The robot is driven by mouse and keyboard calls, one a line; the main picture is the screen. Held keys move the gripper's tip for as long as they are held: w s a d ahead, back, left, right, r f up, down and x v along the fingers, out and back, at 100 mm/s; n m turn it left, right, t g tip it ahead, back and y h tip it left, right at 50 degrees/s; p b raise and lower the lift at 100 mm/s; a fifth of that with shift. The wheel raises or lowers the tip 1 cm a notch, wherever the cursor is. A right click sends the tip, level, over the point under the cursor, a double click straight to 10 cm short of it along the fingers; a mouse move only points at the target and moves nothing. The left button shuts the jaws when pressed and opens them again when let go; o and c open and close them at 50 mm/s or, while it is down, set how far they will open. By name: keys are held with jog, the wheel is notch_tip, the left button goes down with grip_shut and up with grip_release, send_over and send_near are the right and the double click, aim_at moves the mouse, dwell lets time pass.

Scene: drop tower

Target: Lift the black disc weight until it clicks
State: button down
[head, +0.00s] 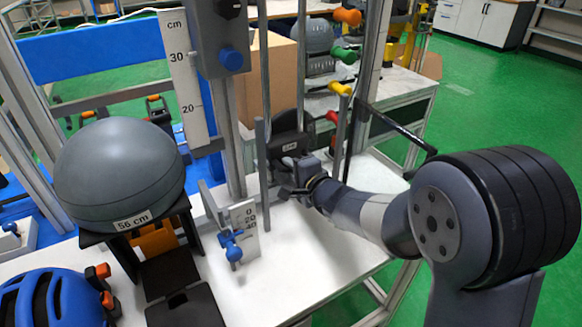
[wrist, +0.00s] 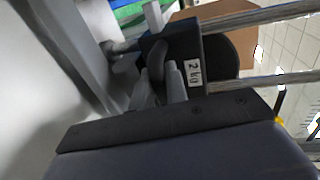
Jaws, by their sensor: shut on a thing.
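The black disc weight (head: 285,146) sits between the vertical guide rods of the drop tower, low on the frame in the head view. In the wrist view the black weight (wrist: 216,50) carries a "2 kg" label, and a curved dark handle shows on its near face. My gripper (head: 303,172) is at the near side of the weight. In the wrist view my gripper (wrist: 172,82) is shut on the handle, its grey fingers partly covering it. The weight's underside is hidden. A grey release box (head: 221,40) with a blue knob sits higher on the tower.
A white scale (head: 181,75) marked in cm stands left of the rods. A grey headform (head: 120,172) labelled 56 cm rests on a black stand at left. A blue helmet (head: 48,298) lies front left. Colored-tipped posts (head: 341,90) stand right of the rods.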

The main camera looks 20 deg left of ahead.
notch_tip(320, 180, up, 34)
jog(key=p, duration=3.3)
jog(key=shift+r, duration=0.15)
jog(key=shift+w, duration=0.1)
jog(key=c, duration=1.5)
grip_release()
jog(key=shift+a, duration=0.1)
jog(key=shift+f, duration=0.2)
jog(key=b+v, duration=0.1)
jog(key=v, duration=1)
jog(key=shift+f, duration=0.2)
jog(key=shift+w, duration=0.1)
